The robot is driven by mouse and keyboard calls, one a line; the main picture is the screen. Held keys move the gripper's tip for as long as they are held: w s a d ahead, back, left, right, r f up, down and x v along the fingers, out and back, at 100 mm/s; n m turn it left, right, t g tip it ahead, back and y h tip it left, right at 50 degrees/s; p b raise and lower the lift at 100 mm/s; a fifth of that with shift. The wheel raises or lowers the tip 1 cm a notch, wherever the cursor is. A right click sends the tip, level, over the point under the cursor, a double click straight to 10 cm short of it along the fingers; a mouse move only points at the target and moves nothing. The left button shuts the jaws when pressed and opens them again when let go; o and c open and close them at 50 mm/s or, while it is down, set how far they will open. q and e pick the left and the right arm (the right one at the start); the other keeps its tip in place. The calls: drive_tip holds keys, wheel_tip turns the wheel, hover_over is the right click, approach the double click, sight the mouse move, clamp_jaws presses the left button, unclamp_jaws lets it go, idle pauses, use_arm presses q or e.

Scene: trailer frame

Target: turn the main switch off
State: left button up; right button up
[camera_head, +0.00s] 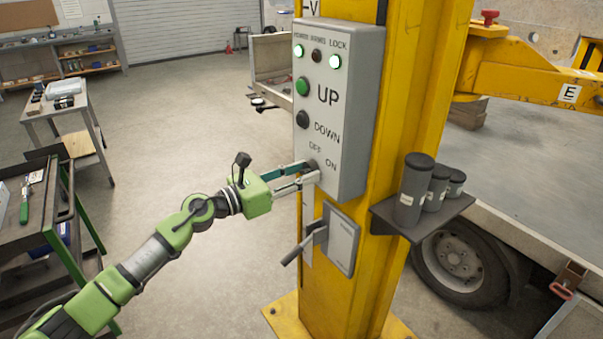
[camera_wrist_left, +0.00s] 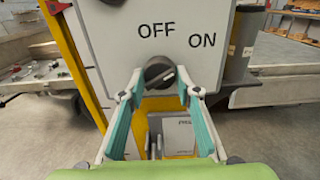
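The grey control box (camera_head: 345,95) is on the yellow column, with OFF and ON lettering near its lower end. The main switch (camera_wrist_left: 158,72) is a dark round knob below this lettering in the left wrist view. Its pale line slants up to the right, towards the ON side. My left gripper (camera_head: 313,172) is at the knob in the head view and partly hides it. In the left wrist view its two fingers (camera_wrist_left: 160,92) stand apart, one on each side of the knob. I cannot tell whether they touch it. My right gripper is not in view.
Below the box is a smaller panel (camera_head: 342,240) with a lever handle (camera_head: 303,243) sticking out to the left. A shelf (camera_head: 425,218) with dark cylinders (camera_head: 411,190) juts out right of the column. Work carts stand at left. The floor between is clear.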

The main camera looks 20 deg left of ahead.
use_arm(q)
drive_tip(key=shift+c, duration=1)
drive_tip(key=shift+r, duration=0.1)
drive_tip(key=shift+n+p, duration=0.75)
drive_tip(key=shift+n, duration=0.25)
drive_tip(key=n+p, duration=0.2)
drive_tip(key=n, duration=0.1)
drive_tip(key=shift+r+n, duration=0.1)
drive_tip(key=shift+n, duration=0.2)
drive_tip(key=n+p, duration=0.2)
drive_tip(key=n, duration=0.1)
drive_tip(key=shift+n+p, duration=0.8)
drive_tip(key=shift+n, duration=0.9)
